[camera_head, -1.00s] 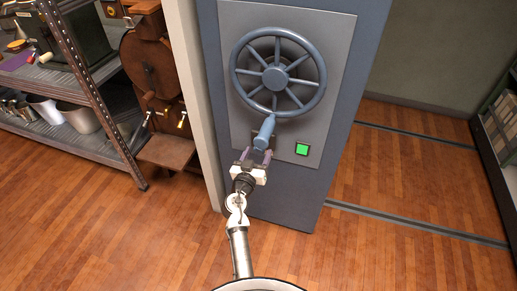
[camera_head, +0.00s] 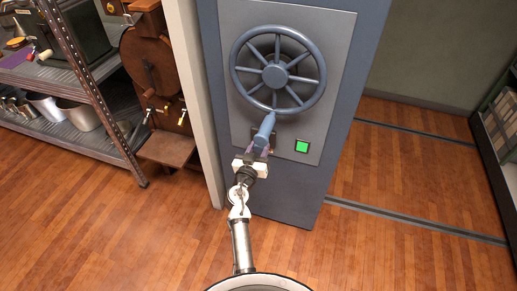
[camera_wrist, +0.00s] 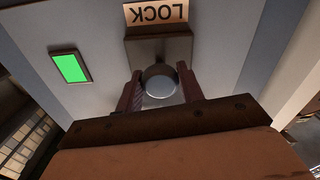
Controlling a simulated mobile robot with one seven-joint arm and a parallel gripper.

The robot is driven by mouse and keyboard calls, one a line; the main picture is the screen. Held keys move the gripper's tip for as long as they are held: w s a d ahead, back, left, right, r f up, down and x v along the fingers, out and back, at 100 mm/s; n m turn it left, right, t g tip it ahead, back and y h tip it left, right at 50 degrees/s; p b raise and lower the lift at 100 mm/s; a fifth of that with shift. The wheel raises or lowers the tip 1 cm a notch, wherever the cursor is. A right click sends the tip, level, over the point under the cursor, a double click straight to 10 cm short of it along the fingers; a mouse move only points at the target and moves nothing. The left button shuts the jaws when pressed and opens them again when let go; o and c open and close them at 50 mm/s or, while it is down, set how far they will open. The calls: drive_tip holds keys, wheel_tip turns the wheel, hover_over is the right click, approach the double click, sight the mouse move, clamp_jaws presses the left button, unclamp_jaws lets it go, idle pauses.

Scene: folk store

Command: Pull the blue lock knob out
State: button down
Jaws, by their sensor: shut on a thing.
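The lock knob (camera_wrist: 160,82) shows in the wrist view as a rounded grey-blue end in front of a small square plate (camera_wrist: 158,48). A LOCK label (camera_wrist: 157,12) beside the plate reads upside down. My gripper (camera_wrist: 160,92) has one finger on each side of the knob and is shut on it. In the head view my gripper (camera_head: 258,151) is at the panel's lower part, just below a blue handle (camera_head: 264,129) under the wheel. The handle and fingers hide most of the knob there.
A large blue spoked wheel (camera_head: 277,75) sits above on the grey panel (camera_head: 334,60). A lit green square button (camera_head: 302,146) is just right of my gripper. A metal shelf (camera_head: 95,95) and a brown wooden machine (camera_head: 152,70) stand at left. The floor at right is open.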

sight(258, 150)
drive_tip(key=shift+b+v, duration=0.8)
drive_tip(key=shift+v, duration=0.4)
drive_tip(key=shift+s+a+f, duration=0.1)
drive_tip(key=shift+s+a, duration=0.05)
drive_tip(key=shift+s, duration=0.25)
drive_tip(key=c, duration=0.9)
unclamp_jaws()
drive_tip(key=shift+s, duration=0.1)
